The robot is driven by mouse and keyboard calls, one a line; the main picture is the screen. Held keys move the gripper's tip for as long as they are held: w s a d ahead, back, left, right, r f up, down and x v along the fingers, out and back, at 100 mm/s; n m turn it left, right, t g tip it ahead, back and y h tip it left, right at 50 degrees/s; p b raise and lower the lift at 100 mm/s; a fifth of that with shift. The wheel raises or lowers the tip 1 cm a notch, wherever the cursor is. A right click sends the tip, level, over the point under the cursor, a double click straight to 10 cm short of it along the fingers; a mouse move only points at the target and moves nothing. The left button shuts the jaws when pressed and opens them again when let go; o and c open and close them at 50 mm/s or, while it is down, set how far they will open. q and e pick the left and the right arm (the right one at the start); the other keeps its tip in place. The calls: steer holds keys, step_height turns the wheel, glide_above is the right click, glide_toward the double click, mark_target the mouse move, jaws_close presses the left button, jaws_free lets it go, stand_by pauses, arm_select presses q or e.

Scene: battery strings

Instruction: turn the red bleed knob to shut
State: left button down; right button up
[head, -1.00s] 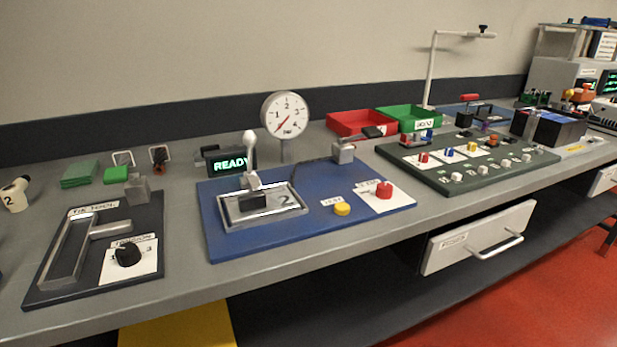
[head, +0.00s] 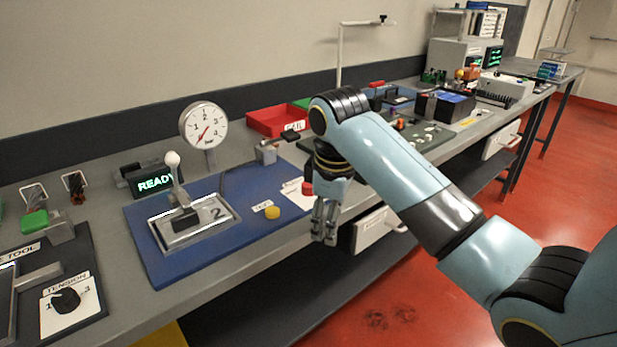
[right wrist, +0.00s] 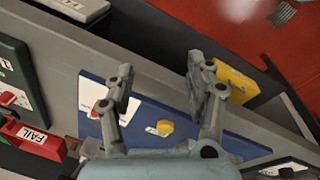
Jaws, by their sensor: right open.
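The red bleed knob (head: 307,188) sits on a white card (head: 298,195) at the right end of the blue board (head: 160,263). In the head view my right gripper stands close beside it on the right and partly covers the card. In the right wrist view the knob (right wrist: 96,111) shows partly, at the left finger's outer side. My right gripper (head: 324,240) points down, open and empty, near the bench's front edge. In the right wrist view its fingers (right wrist: 160,68) are spread with nothing between the tips. My left gripper is not in view.
A yellow knob (head: 272,212) sits left of the red one. A gauge (head: 204,126), a lit READY display (head: 154,183) and a lever (head: 174,170) stand farther left. A red tray (head: 270,121) is behind. An open drawer (head: 372,229) juts out below the bench.

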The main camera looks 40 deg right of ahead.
mark_target(309, 188)
steer(key=shift+n+g, duration=0.3)
steer(key=shift+n, duration=0.3)
steer(key=w+r, duration=0.1)
steer(key=w, duration=0.1)
steer(key=w+d+r, duration=0.1)
steer(key=w, duration=0.1)
steer(key=w+r, duration=0.1)
steer(key=w, duration=0.1)
steer(key=shift+d+r, duration=0.1)
steer(key=shift+d, duration=0.25)
steer(key=w+d+r+n+g+y, duration=0.1)
steer(key=w+d+r+n, duration=0.1)
steer(key=w+r, duration=0.5)
steer(key=f, duration=1)
steer(key=shift+s+b, duration=0.3)
jaws_close()
